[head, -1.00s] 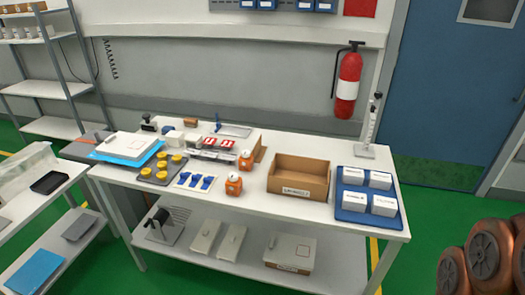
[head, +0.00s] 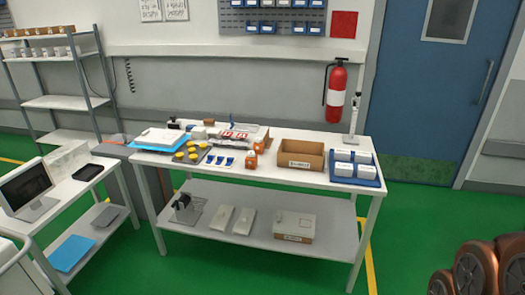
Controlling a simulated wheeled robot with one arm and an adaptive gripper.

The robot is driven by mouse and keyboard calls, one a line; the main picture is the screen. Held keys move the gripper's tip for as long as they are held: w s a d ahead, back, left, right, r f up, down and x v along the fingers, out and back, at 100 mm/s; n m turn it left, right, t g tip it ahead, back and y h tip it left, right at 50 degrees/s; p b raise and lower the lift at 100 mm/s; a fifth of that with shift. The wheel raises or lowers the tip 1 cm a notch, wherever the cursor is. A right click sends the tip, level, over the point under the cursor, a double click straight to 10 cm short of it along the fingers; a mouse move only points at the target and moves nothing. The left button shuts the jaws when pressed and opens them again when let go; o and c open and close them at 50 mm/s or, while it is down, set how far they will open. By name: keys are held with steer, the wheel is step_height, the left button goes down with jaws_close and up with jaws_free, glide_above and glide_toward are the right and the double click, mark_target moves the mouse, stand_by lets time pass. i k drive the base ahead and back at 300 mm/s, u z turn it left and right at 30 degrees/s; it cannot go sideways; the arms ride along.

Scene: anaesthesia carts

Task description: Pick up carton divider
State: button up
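I cannot make out a carton divider for certain. An open brown cardboard carton (head: 301,163) with a label on its front stands on the white table, right of centre; I see no divider standing up in it. A flat brown piece (head: 266,137) shows at the back of the table, left of the carton, partly hidden behind other items; I cannot tell what it is. My gripper is not in the head view. Copper-brown rounded arm links of mine show at the lower right.
The white table (head: 247,182) also bears a blue tray (head: 358,181) of white boxes, orange containers (head: 251,159), yellow-capped pots and blue clips. A closed labelled box (head: 294,227) sits on its lower shelf. A side table with a monitor (head: 27,188) stands left. Green floor in front is clear.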

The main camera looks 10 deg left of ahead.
mark_target(268, 141)
steer(key=u, duration=0.65)
steer(key=i, duration=0.4)
steer(key=u, duration=1.3)
steer(key=i, duration=2.2)
steer(key=z, duration=1.1)
steer(key=i, duration=0.7)
steer(key=z, duration=0.7)
